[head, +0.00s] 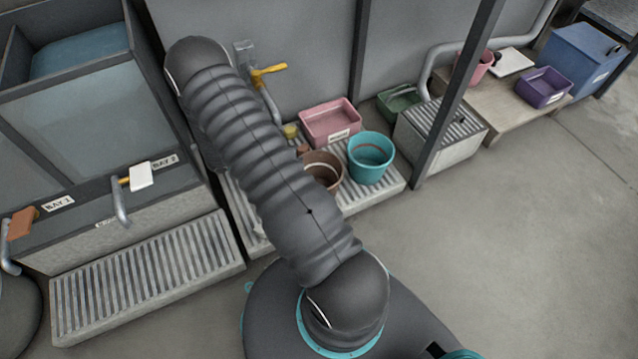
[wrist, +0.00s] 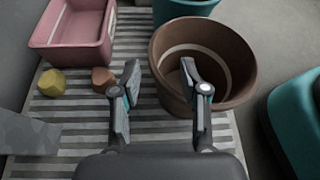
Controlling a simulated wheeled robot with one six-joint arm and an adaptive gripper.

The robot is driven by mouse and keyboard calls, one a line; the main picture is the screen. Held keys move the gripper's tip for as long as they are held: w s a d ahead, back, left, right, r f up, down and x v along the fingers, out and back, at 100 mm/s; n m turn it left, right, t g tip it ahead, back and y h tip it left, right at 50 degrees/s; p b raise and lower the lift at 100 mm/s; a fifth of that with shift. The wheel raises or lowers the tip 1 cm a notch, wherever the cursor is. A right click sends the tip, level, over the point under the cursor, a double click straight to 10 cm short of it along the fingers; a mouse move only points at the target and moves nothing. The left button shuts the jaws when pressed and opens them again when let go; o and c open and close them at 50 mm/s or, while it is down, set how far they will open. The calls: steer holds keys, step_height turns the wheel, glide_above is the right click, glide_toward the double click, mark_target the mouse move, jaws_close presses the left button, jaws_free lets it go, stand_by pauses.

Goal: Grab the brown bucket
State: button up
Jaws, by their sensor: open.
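The brown bucket (wrist: 225,85) stands upright on a slatted grate in the wrist view, with a pale ring inside it. In the head view the brown bucket (head: 326,172) is partly hidden behind my arm. My gripper (wrist: 157,75) is open in the wrist view. Its right finger overlaps the bucket's opening in the picture, and its left finger is left of the bucket, over the slats. The near left part of the bucket's wall shows between the fingers. I cannot tell whether either finger touches it. My gripper is not visible in the head view.
A teal bucket (head: 370,160) stands right of the brown one. A pink tub (head: 330,124) is behind. A yellow lump (wrist: 52,83) and a brown lump (wrist: 103,78) lie on the slatted grate (wrist: 75,135). A dark post (head: 455,95) rises right of the grate.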

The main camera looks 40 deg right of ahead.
mark_target(318, 155)
steer(key=shift+f+x, duration=0.15)
steer(key=shift+x, duration=1.8)
steer(key=shift+f+x, duration=0.15)
steer(key=shift+x, duration=1.8)
steer(key=shift+a, duration=0.15)
jaws_close()
